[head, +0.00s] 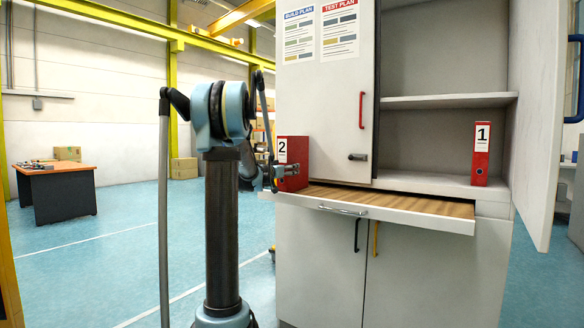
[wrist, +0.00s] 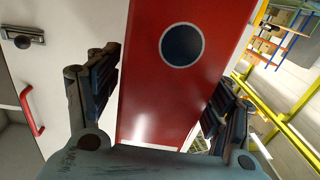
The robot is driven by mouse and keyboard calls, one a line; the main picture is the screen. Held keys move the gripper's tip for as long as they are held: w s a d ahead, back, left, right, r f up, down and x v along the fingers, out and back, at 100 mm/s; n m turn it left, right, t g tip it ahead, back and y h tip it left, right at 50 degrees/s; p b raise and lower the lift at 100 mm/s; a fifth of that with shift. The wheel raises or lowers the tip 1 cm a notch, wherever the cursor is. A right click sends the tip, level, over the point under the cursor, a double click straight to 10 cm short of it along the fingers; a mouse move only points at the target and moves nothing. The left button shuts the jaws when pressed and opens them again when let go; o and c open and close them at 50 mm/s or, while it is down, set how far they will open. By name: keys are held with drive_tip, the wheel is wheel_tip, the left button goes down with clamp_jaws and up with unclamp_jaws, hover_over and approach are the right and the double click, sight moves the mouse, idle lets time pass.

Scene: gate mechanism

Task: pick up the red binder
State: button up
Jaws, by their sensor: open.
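A red binder labelled 2 (head: 293,152) stands upright at the left end of the pulled-out wooden shelf (head: 400,203). My gripper (head: 285,171) is at this binder, low on its side. In the wrist view the binder (wrist: 185,75), with a dark round spot, fills the middle between the two open fingers of my gripper (wrist: 165,85). A gap shows on the left finger's side; I cannot tell if the right finger touches. A second red binder, labelled 1 (head: 480,153), stands upright inside the open cabinet compartment at the right.
The cabinet's upper left door (head: 330,100) is closed behind the shelf, and its right door (head: 540,110) stands open. An inner shelf (head: 450,100) lies above binder 1. A dark table (head: 55,193) is far off at the left.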

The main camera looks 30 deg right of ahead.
drive_tip(key=x, duration=0.2)
drive_tip(key=shift+w+d, duration=0.2)
drive_tip(key=c, duration=1.7)
drive_tip(key=shift+c, duration=0.2)
